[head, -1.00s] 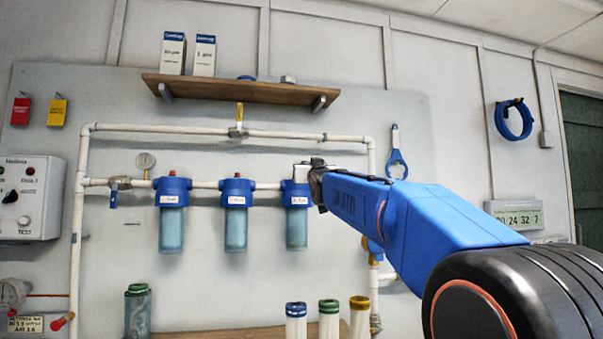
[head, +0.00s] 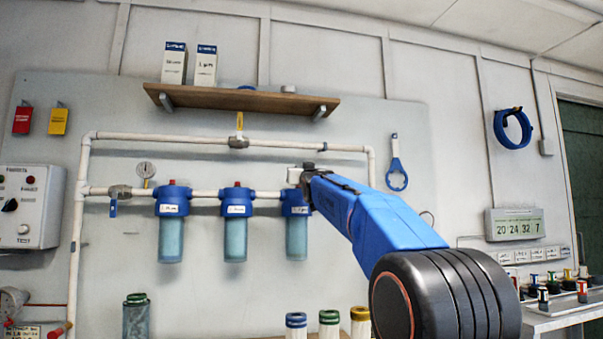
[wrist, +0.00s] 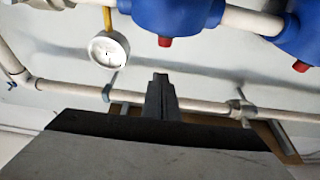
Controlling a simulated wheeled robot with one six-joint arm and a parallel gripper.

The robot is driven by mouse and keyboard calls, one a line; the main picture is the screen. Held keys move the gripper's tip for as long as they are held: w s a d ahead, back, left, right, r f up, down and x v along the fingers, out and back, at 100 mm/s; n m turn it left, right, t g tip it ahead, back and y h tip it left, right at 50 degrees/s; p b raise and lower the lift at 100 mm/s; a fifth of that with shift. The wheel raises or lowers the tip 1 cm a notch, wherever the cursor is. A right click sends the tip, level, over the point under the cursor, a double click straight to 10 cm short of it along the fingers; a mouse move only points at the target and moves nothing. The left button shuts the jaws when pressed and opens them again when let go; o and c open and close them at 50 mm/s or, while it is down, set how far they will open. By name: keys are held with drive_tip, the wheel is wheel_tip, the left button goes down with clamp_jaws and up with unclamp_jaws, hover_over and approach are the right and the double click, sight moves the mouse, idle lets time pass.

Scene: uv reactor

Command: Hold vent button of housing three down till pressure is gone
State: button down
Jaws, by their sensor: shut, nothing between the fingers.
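Housing three (head: 296,240), a blue cap over a clear bluish bowl, is the rightmost of three on the white pipe. My gripper (head: 297,175) is at its cap in the head view and hides its vent button there. In the wrist view, which appears upside down, the shut, empty fingers (wrist: 160,80) point toward the red vent button (wrist: 165,42) under the blue cap (wrist: 170,14). A gap shows between fingertips and button in the picture; I cannot tell the depth. A round gauge (wrist: 108,50) is beside this cap; its reading is too small to tell.
Housing two (head: 236,235) and housing one (head: 172,235) hang to the left, with red buttons on top. The upper pipe (head: 300,145) and wooden shelf (head: 240,100) run above. A blue wrench (head: 396,170) hangs at the right. Filter cartridges (head: 329,325) stand below.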

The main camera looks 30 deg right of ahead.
drive_tip(key=shift+w+f, duration=0.1)
drive_tip(key=shift+f, duration=1.9)
